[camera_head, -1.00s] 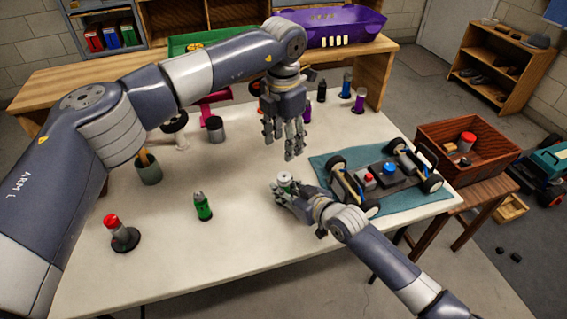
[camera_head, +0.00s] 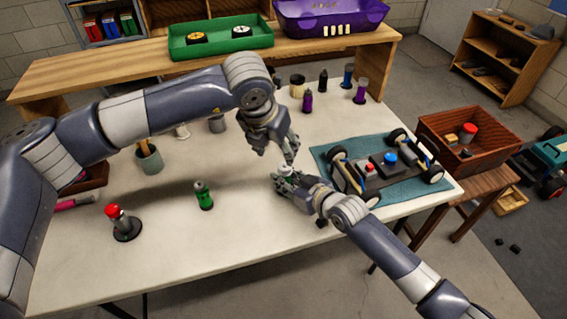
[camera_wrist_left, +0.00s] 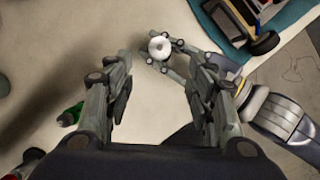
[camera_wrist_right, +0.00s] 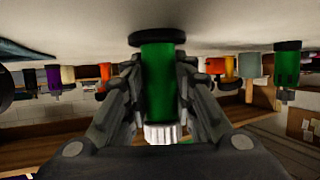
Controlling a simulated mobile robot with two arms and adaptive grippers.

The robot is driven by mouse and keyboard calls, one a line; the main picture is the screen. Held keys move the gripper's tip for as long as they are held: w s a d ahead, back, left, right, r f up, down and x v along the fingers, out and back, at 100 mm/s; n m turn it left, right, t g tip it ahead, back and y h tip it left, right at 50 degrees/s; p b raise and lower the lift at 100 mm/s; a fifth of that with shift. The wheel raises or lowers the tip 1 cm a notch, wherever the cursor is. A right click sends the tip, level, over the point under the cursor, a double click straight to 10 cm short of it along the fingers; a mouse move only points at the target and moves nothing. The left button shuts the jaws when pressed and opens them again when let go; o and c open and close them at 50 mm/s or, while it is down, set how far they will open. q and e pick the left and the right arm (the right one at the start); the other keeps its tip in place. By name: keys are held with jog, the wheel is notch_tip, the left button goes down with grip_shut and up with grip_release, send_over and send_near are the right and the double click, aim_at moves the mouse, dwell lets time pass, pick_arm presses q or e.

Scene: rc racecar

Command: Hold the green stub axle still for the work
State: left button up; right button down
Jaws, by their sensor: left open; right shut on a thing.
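A green stub axle (camera_wrist_right: 158,85) stands between the fingers of my right gripper (camera_wrist_right: 158,100). It is a green cylinder with a black flange against the white table and a pale ribbed end. In the head view its pale top (camera_head: 287,171) shows, the rest mostly hidden by my right gripper (camera_head: 285,180), which is shut on it. My left gripper (camera_head: 288,154) is just above, tilted downward. In the left wrist view its fingers (camera_wrist_left: 165,95) are apart and empty, with the pale round top (camera_wrist_left: 160,45) beyond them.
Another green cylinder (camera_head: 203,197) stands apart on the table. A red-topped part on a black base (camera_head: 120,222) is at front left. The car chassis (camera_head: 385,170) lies on a teal mat (camera_head: 428,192) at right. A wooden crate (camera_head: 487,148) stands beyond it.

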aim_at(284, 166)
pick_arm(q)
jog(key=x, duration=1)
jog(key=shift+f, duration=0.1)
jog(key=c, duration=1.1)
